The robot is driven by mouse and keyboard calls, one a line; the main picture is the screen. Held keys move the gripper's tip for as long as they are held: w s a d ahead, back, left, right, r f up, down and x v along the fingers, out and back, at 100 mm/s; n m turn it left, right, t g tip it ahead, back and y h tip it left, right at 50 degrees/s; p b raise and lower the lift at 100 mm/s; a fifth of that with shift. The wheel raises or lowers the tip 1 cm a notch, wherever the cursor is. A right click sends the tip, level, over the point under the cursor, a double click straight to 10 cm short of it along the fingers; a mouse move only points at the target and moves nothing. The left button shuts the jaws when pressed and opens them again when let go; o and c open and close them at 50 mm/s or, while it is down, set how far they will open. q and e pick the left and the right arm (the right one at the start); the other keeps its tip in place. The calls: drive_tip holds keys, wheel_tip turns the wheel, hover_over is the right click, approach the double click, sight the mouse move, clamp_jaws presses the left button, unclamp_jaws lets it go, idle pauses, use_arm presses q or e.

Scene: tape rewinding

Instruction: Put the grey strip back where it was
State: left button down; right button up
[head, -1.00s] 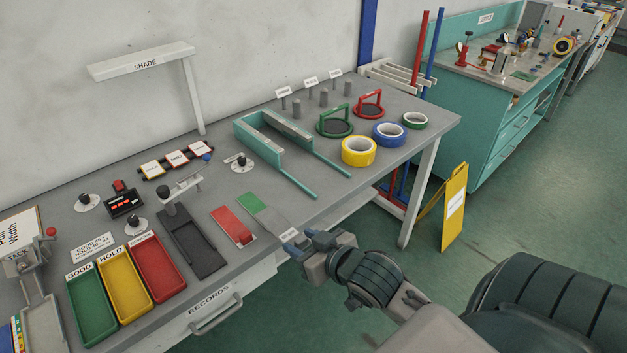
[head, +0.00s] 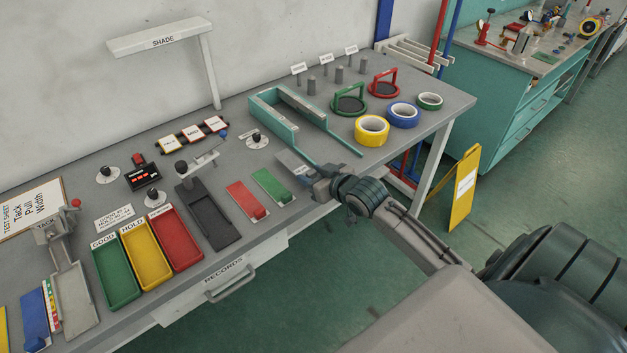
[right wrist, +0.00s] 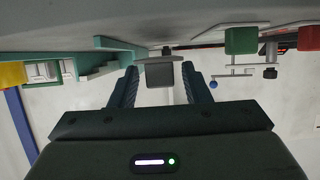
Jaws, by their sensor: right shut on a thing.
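The grey strip (head: 290,160) is at the front of the bench, just right of the green strip (head: 273,187) and the red strip (head: 247,200). My right gripper (head: 316,178) is shut on its near end. I cannot tell whether the strip touches the bench or is held just above it. In the right wrist view the grey strip (right wrist: 160,78) shows end-on between the two fingers of the right gripper (right wrist: 160,92). My left gripper is not in view.
A teal U-shaped frame (head: 270,115) stands just behind the grey strip, one arm reaching close to my gripper. Yellow tape (head: 371,131) and blue tape (head: 403,115) lie to the right. A black tray (head: 208,216) is left of the red strip.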

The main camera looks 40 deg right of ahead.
drive_tip(key=shift+f, duration=1.2)
drive_tip(key=shift+f, duration=0.15)
drive_tip(key=o, duration=1.2)
drive_tip(key=shift+s, duration=0.1)
drive_tip(key=p+v, duration=0.1)
drive_tip(key=v, duration=1.1)
drive_tip(key=shift+a, duration=0.1)
